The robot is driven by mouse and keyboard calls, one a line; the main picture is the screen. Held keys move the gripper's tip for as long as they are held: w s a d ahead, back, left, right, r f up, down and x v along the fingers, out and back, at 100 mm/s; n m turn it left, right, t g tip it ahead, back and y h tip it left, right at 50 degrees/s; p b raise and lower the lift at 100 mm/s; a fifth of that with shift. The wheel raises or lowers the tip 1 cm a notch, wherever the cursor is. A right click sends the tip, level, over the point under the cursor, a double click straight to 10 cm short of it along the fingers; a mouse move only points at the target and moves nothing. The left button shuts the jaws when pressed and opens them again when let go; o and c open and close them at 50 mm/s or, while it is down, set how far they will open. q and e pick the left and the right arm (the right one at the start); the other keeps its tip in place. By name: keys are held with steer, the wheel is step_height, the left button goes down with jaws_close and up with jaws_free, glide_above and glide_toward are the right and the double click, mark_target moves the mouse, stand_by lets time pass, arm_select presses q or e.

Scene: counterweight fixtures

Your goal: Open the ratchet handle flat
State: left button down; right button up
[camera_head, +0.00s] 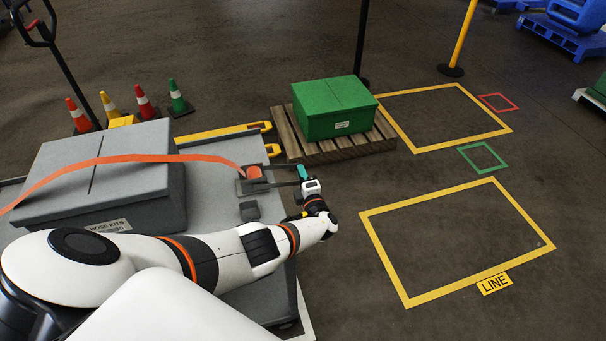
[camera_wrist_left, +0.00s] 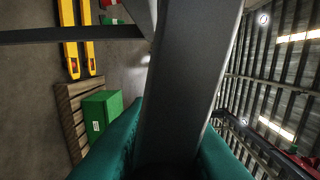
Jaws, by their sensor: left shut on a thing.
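The ratchet (camera_head: 252,182) sits on the grey cart deck, with an orange strap (camera_head: 150,158) running into it from over the grey case. Its dark handle (camera_head: 284,167) reaches right from the ratchet to my left gripper (camera_head: 303,176); its exact angle is hard to judge. My left gripper is shut on the handle. In the left wrist view, the dark grey handle bar (camera_wrist_left: 188,80) fills the middle between the teal fingers (camera_wrist_left: 168,150). The fingers hide part of the bar. My right gripper is in neither view.
The grey hose-kit case (camera_head: 60,165) stands left of the ratchet. A wooden pallet (camera_head: 345,150) with a green case (camera_head: 330,108) stands behind and right. Several cones (camera_head: 178,98) stand behind the cart. The yellow-marked floor (camera_head: 460,240) at right is clear.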

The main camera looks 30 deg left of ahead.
arm_select(q)
steer(key=c, duration=1.3)
jaws_free()
steer(key=shift+s+d, duration=0.1)
steer(key=shift+s+d+r+p, duration=0.1)
steer(key=shift+s+d+p, duration=0.15)
steer(key=shift+p, duration=0.1)
steer(key=p+v, duration=0.3)
steer(key=v, duration=0.8)
steer(key=shift+s, duration=0.1)
